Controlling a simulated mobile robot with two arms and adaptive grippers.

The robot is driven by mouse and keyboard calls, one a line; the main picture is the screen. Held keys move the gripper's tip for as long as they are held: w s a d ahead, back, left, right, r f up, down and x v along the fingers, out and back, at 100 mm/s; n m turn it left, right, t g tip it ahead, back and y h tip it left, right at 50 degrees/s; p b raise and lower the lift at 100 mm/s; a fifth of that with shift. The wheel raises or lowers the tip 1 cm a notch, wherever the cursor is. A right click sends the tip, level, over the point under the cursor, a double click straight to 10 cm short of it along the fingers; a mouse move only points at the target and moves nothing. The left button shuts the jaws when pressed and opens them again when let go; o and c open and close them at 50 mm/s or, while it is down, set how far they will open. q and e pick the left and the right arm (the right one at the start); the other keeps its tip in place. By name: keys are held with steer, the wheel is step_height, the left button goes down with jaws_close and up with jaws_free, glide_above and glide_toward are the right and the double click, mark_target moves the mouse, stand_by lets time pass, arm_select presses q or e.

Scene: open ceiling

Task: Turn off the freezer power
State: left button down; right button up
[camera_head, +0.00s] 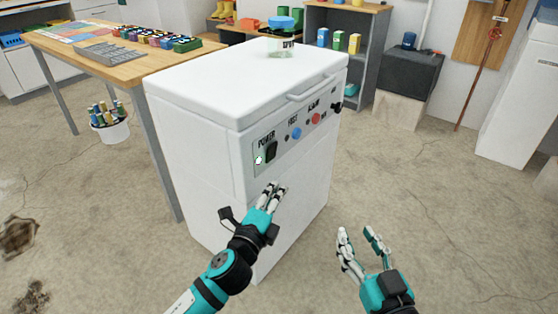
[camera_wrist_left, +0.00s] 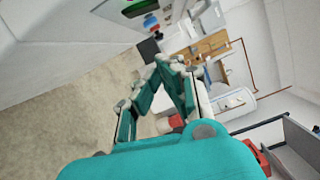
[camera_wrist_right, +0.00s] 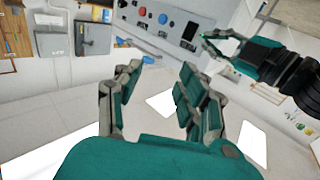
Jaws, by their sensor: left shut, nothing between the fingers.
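The white freezer (camera_head: 215,80) stands in the middle of the head view. Its front panel has a black switch (camera_head: 271,151) under the label POWER, with a lit green light (camera_head: 258,160) beside it. The right wrist view also shows the black switch (camera_wrist_right: 189,30). My left gripper (camera_head: 274,190) is shut and empty, just below the switch and in front of the freezer; the exact gap cannot be told. The left wrist view shows its fingers (camera_wrist_left: 170,64) converging. My right gripper (camera_head: 358,234) is open and empty, right of the freezer's front; its spread fingers show in the right wrist view (camera_wrist_right: 160,75).
The panel also has a blue button (camera_head: 296,133), a red button (camera_head: 316,118) and a black knob (camera_head: 337,107). A clear container (camera_head: 279,47) stands on the lid. A wooden table (camera_head: 110,72) is at left. The floor (camera_head: 440,200) at right is clear.

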mark_target(271, 152)
arm_select(q)
steer(key=w+r+b, duration=0.1)
steer(key=w+b, duration=0.2)
steer(key=w, duration=0.8)
steer(key=shift+w+d, duration=0.25)
arm_select(e)
steer(key=s+r+t+y, duration=0.3)
steer(key=s+r+t, duration=0.2)
steer(key=r+t, duration=0.3)
steer(key=shift+a+r+t, duration=0.25)
steer(key=shift+r+t, duration=0.05)
steer(key=shift+r, duration=1.85)
arm_select(q)
steer(key=shift+w+a+r+n+p, duration=0.2)
steer(key=shift+a+r+n+p, duration=0.1)
steer(key=shift+n+p, duration=0.65)
arm_select(e)
steer(key=w+f+g+h, duration=0.2)
steer(key=w+f+g, duration=0.3)
steer(key=f, duration=0.4)
steer(key=shift+g, duration=0.8)
steer(key=shift+f, duration=0.15)
